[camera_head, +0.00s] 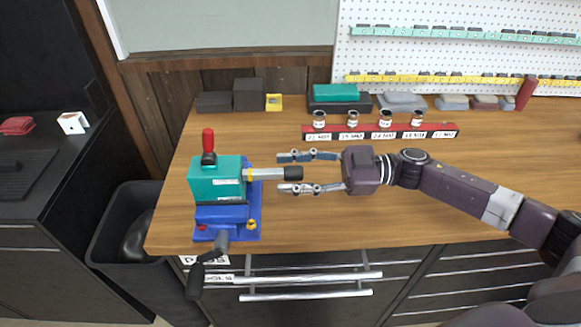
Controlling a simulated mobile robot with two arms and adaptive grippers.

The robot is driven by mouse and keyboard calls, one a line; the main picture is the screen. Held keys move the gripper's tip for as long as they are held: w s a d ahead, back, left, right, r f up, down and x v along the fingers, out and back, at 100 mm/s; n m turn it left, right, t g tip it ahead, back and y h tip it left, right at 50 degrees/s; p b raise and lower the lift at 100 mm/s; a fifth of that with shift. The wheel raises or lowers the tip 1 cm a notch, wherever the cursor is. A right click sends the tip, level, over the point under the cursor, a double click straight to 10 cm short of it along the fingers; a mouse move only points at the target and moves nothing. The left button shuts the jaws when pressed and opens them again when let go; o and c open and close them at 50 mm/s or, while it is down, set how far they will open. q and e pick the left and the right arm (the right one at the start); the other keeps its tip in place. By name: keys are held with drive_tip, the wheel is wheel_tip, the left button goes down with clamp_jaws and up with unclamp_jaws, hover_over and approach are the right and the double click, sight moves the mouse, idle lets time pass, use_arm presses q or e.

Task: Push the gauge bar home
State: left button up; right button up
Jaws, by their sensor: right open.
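My right gripper (285,172) comes in from the right and is open. How deep the bar sits inside the block is hidden. My left gripper is not in view.
A red-handled lever (208,146) stands on the teal block. A black crank (203,270) hangs over the bench's front edge. A red rack (380,131) with several labelled metal pieces lies behind my gripper. Dark boxes (248,94) stand at the back. The wooden bench (320,223) is clear in front of my gripper.

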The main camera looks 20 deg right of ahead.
sight(284, 172)
drive_tip(key=shift+s, duration=0.1)
drive_tip(key=shift+c, duration=0.2)
clamp_jaws()
drive_tip(key=shift+a, duration=0.15)
drive_tip(key=p+x, duration=0.1)
drive_tip(key=x, duration=0.2)
drive_tip(key=shift+r, duration=0.15)
drive_tip(key=shift+a, duration=0.15)
drive_tip(key=shift+o, duration=0.2)
unclamp_jaws()
